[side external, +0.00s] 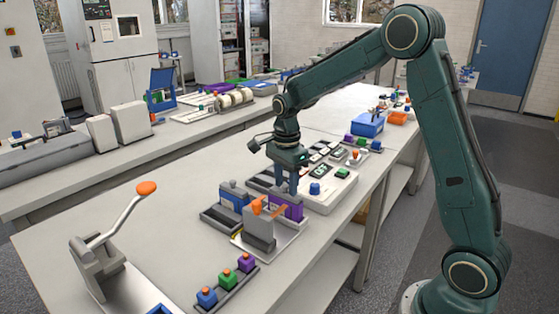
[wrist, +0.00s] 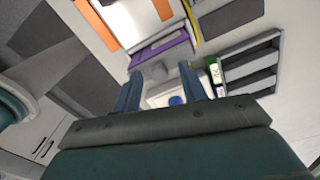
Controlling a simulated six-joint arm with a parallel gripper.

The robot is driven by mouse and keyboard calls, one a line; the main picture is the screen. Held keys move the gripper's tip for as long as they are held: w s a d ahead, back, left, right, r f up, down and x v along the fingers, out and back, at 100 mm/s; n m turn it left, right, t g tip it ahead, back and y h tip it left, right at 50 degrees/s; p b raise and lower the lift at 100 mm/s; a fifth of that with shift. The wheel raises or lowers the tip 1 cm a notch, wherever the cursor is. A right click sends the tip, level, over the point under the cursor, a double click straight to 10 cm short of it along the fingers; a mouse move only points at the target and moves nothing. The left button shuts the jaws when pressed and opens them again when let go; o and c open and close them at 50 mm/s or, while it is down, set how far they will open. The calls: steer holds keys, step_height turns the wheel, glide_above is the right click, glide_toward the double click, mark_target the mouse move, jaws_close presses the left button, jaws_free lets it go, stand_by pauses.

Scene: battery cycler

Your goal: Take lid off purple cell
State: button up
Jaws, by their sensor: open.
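The purple cell (side external: 294,209) stands on the near bench beside a grey fixture with an orange clamp, partly hidden by that fixture. It also shows in the wrist view as a purple block (wrist: 162,52) beyond the fingers. Grey pieces at its top sit close to the fingertips; I cannot make out the lid's outline clearly. My gripper (side external: 293,188) points down just above and behind the purple cell. In the wrist view my gripper (wrist: 160,72) has its two blue-grey fingers apart, with nothing clearly held between them.
The grey clamp fixture (side external: 260,234) with orange parts stands just in front. A blue cell (side external: 235,197) is to its left. A tray of small blue, green and purple blocks (side external: 228,286) lies nearer. A lever press (side external: 95,262) stands at left. A pale board (side external: 328,193) lies to the right.

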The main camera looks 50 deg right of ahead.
mark_target(286, 185)
jaws_close()
steer(key=shift+r, duration=0.15)
step_height(286, 185, up, 20)
stand_by(0.8)
stand_by(0.5)
